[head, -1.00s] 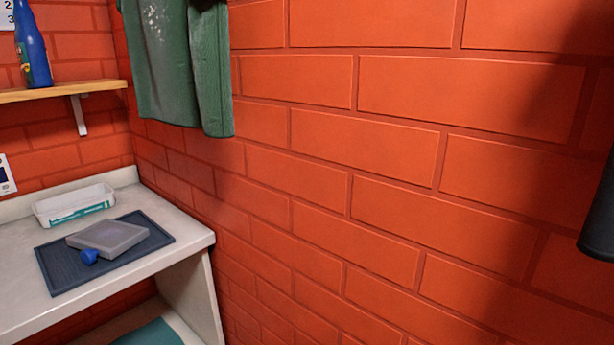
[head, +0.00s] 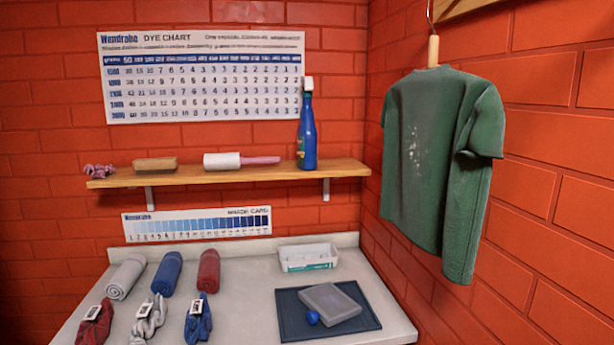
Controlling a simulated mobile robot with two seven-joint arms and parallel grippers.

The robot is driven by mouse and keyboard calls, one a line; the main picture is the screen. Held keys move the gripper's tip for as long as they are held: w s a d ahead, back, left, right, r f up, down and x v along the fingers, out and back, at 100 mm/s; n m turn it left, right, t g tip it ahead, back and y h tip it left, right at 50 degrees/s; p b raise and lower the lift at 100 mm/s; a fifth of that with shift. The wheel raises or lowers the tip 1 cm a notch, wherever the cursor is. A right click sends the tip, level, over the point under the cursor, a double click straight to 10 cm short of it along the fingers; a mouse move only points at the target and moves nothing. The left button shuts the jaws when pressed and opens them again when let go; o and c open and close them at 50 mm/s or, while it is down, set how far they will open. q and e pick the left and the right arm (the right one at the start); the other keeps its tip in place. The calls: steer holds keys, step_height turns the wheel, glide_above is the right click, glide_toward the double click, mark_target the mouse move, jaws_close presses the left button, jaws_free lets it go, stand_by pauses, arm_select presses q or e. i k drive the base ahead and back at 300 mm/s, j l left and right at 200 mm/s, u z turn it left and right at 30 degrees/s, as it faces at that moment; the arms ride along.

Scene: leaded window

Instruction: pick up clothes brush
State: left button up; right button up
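The clothes brush (head: 155,164) appears to be the small block on the wooden wall shelf, with a tan top and darker underside. It lies toward the shelf's left end, between a pink scrunchie-like bundle (head: 99,171) and a white lint roller with a pink handle (head: 240,161). Nothing covers it. Neither of my grippers shows in the head view now.
The wooden shelf (head: 200,178) also holds a blue spray bottle (head: 307,135) at right. The white counter below (head: 250,290) carries rolled cloths, tagged bundles, a white tray (head: 307,257) and a dark mat (head: 290,325). A green shirt (head: 440,160) hangs at right.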

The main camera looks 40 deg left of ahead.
mark_target(151, 165)
steer(key=u, duration=2.1)
